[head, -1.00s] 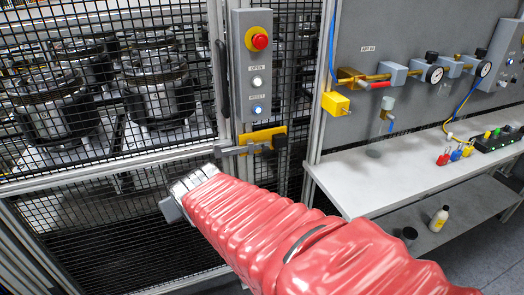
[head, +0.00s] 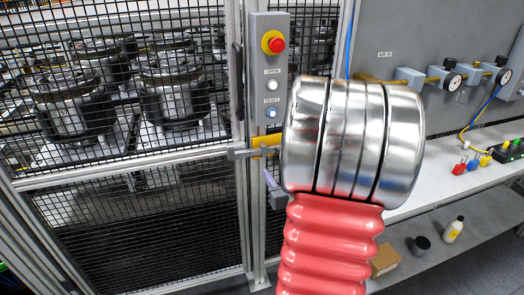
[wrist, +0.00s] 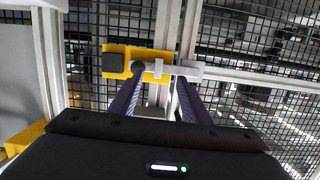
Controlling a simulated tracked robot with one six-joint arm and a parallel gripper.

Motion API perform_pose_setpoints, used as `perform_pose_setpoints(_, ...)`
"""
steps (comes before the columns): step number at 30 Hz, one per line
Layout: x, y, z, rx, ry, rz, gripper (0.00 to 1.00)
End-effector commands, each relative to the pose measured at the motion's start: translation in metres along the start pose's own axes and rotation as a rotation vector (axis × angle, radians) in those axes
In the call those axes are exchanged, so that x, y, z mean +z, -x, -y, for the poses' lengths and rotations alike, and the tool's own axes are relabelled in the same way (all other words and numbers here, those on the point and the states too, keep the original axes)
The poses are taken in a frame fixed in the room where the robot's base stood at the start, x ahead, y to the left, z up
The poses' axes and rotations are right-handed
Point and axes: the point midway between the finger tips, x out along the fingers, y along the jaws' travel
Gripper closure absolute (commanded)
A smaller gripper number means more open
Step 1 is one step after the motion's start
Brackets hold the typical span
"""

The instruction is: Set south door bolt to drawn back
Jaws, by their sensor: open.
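The south door bolt is a grey bar (head: 240,153) on a yellow plate (head: 264,143) on the door post, below the button box. In the head view the bar reaches left across the door frame edge; my wrist hides the plate's right part. The wrist view shows the yellow plate (wrist: 117,52), a black block (wrist: 113,63) on it, and the grey bar (wrist: 187,70) reaching right. My gripper (wrist: 159,78) is open, its two dark purple fingers pointing at the plate and bar, with nothing between them clearly gripped. I cannot tell whether they touch the bolt.
A grey button box (head: 269,75) with a red stop button stands just above the bolt. Mesh fencing (head: 130,215) fills the left, with machinery behind it. A workbench (head: 408,205) with air fittings stands to the right.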

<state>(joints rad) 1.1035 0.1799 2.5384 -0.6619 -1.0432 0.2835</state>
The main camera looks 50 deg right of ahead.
Motion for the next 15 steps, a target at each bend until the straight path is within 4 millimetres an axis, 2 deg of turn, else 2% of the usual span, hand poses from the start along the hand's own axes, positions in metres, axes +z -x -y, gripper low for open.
perform_pose_setpoints(1, 0.007, 0.005, -0.014, 0.005, -0.029, -0.025, 0.57)
perform_pose_setpoints(6, 0.013, 0.022, -0.039, -0.006, -0.100, -0.125, 0.57)
perform_pose_setpoints(10, 0.013, 0.031, -0.047, -0.011, -0.128, -0.169, 0.57)
perform_pose_setpoints(15, 0.013, 0.033, -0.048, -0.016, -0.134, -0.181, 0.57)
